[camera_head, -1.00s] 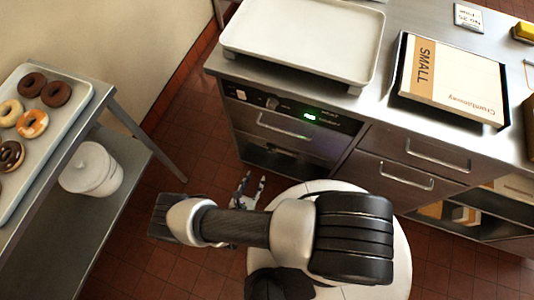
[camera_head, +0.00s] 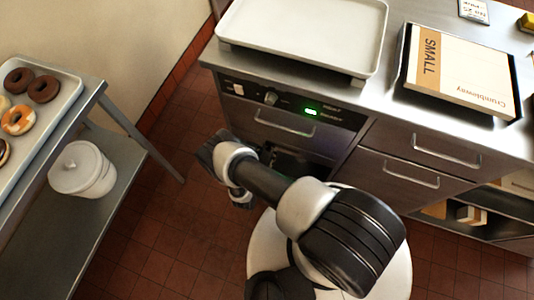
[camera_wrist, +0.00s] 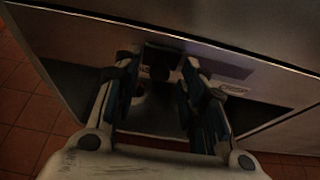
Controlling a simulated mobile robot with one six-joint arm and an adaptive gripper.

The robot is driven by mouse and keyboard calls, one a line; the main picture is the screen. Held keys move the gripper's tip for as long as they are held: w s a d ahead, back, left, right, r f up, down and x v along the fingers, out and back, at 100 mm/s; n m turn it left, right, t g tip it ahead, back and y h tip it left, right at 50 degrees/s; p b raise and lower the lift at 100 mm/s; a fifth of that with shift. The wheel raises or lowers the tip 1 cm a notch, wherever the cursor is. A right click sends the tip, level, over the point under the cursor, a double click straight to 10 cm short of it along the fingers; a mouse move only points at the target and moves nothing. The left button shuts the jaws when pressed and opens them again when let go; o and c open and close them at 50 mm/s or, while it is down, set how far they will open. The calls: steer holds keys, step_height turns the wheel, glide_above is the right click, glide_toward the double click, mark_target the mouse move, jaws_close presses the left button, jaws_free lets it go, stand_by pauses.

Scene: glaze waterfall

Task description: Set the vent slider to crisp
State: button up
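In the wrist view my gripper (camera_wrist: 158,66) is open, its two fingers apart in front of the dark lower section of the oven unit. A small dark block (camera_wrist: 160,62), which looks like the vent slider, shows between the fingertips; I cannot tell whether they touch it. A pale label that seems to read "CRISP" (camera_wrist: 232,90) is right of the right finger. In the head view the oven unit (camera_head: 285,122) has a knob, a lit green display and a handle.
A white tray (camera_head: 302,32) and a "SMALL" box (camera_head: 462,70) lie on the counter (camera_head: 395,105). Drawers (camera_head: 415,160) are to the right. A shelf unit (camera_head: 125,160) with doughnuts and a white tub (camera_head: 82,170) stands at left. The tiled floor between is free.

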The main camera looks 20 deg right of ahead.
steer(key=shift+w+d, duration=0.15)
jaws_close()
stand_by(0.5)
